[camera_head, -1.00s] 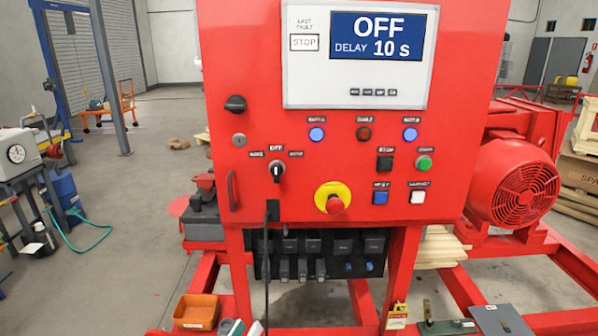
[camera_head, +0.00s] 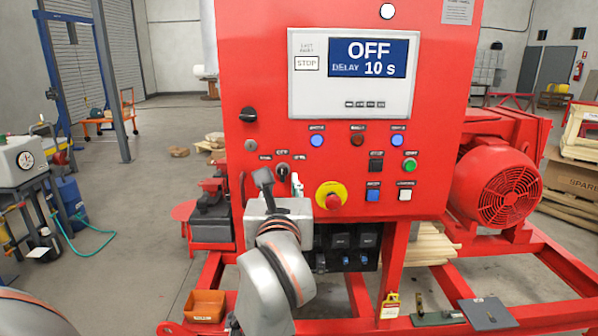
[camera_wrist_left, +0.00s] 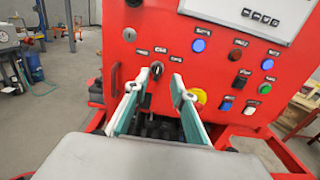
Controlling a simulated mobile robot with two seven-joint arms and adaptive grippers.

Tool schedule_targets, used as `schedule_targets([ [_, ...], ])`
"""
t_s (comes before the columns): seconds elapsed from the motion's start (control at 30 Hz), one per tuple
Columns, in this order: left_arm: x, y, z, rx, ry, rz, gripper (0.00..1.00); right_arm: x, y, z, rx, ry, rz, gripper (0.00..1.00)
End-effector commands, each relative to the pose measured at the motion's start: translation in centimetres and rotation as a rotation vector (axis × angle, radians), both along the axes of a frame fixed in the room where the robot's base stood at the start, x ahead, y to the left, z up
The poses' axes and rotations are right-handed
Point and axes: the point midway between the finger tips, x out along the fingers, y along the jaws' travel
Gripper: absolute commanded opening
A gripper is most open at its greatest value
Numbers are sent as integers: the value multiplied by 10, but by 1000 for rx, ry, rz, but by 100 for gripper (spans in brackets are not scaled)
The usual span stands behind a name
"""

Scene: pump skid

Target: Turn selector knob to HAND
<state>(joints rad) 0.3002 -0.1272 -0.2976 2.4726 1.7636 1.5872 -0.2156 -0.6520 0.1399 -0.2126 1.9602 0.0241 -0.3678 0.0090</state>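The selector knob (camera_head: 283,172) is a small black rotary switch with a light pointer line on the red panel (camera_head: 445,120), below a row of three small labels. Its pointer looks about upright, toward the middle label; the label print is too blurred to read surely. The panel screen (camera_head: 362,58) reads OFF, DELAY 10 s. My left gripper (camera_head: 280,179) is in front of the panel just below the knob, fingers apart and empty. In the left wrist view the knob (camera_wrist_left: 156,71) shows between the two open fingertips (camera_wrist_left: 160,79); contact is not visible. My right gripper is not in view.
A red emergency stop (camera_head: 331,196) on a yellow ring sits right of the gripper. A black rotary handle (camera_head: 248,115) and a key switch (camera_head: 250,145) are above left. Lit push buttons lie to the right. A red door handle (camera_head: 242,188) is at the left.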

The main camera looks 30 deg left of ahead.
Motion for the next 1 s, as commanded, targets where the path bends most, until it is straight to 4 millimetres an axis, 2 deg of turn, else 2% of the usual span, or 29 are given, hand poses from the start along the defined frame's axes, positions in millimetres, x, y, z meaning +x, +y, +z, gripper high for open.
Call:
schedule_targets([
  [0.3, 38, 25, 1, 5, 2, 4, 25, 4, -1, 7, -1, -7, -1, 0],
  [0.5, 58, 36, 0, 5, 2, 4, 25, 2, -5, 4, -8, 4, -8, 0],
  [0.87, 63, 40, -1, 3, 2, 4, 25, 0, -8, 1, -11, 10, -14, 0],
  [0.97, 63, 40, -1, 3, 2, 4, 4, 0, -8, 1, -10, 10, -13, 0],
  [1.0, 63, 40, -1, 3, 2, 4, 0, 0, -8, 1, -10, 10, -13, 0],
])
